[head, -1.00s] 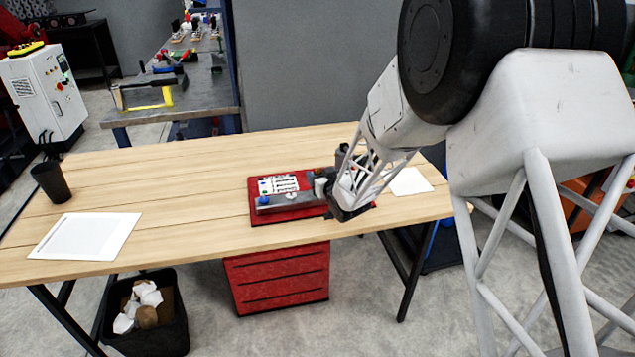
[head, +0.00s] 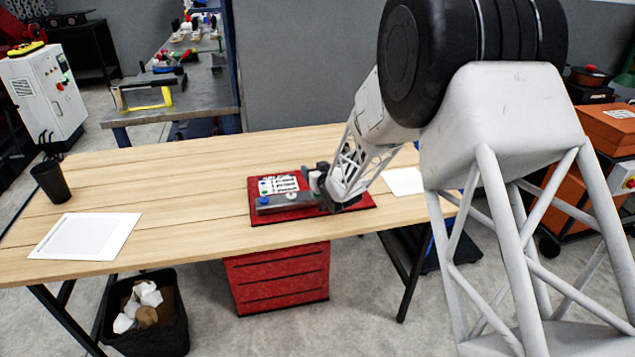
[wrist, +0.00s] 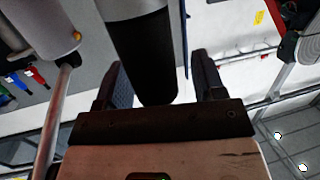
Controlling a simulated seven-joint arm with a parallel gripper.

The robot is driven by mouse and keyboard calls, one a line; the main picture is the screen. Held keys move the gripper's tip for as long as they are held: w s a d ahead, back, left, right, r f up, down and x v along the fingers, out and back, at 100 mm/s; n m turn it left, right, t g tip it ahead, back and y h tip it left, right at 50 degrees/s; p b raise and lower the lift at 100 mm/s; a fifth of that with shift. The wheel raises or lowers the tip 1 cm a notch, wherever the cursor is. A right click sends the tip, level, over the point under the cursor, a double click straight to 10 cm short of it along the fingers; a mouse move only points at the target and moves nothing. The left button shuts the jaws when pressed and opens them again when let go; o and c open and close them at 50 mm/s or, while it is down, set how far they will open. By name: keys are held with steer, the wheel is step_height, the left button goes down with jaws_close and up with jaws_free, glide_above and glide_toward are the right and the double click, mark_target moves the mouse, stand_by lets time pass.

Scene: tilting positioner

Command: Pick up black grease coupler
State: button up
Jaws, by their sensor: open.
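A black cylinder, which looks like the black grease coupler (wrist: 143,60), stands between the two dark fingers of my gripper (wrist: 162,80) in the wrist view. The fingers are open, with gaps visible on both sides of it. In the head view my gripper (head: 322,190) is low over the right part of the grey positioner (head: 288,204) on its red base (head: 355,205). The coupler cannot be made out clearly there, because my gripper and wrist cover that area.
A white panel with small parts (head: 278,184) and a blue knob (head: 263,201) sit left of my gripper. White sheets lie at the table's left (head: 85,236) and right (head: 404,181). A black cup (head: 51,182) stands far left. The table (head: 190,190) between is clear.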

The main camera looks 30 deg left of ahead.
stand_by(0.3)
steer(key=c, duration=1.2)
steer(key=shift+o, duration=0.2)
steer(key=shift+r, duration=0.2)
steer(key=r, duration=0.3)
steer(key=shift+s+d+r, duration=0.15)
steer(key=shift+s+d, duration=0.05)
steer(key=s+a+v, duration=0.1)
steer(key=v, duration=0.6)
steer(key=s+f+v, duration=0.1)
steer(key=s+v, duration=0.1)
steer(key=v, duration=0.6)
steer(key=shift+a, duration=0.4)
